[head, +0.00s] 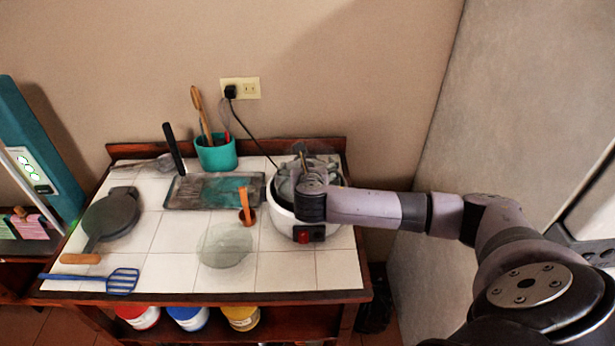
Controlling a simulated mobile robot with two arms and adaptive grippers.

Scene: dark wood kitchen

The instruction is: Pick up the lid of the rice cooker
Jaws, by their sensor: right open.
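The white rice cooker (284,225) stands at the right end of the tiled counter, with a red switch on its front. My right gripper (300,172) is over the top of the cooker and is open. The gripper and wrist hide most of the cooker's top, so I cannot tell whether anything lies between the fingers. A clear round glass lid (226,248) lies flat on the tiles to the left of the cooker, apart from the gripper. My left gripper is out of view.
A dark tray (203,194), an orange-handled scoop (247,212), a teal utensil holder (216,156), a round dark pan (108,218) and a blue spatula (108,279) share the counter (180,268). A black cord (254,133) runs from the wall outlet. A grey panel stands at right.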

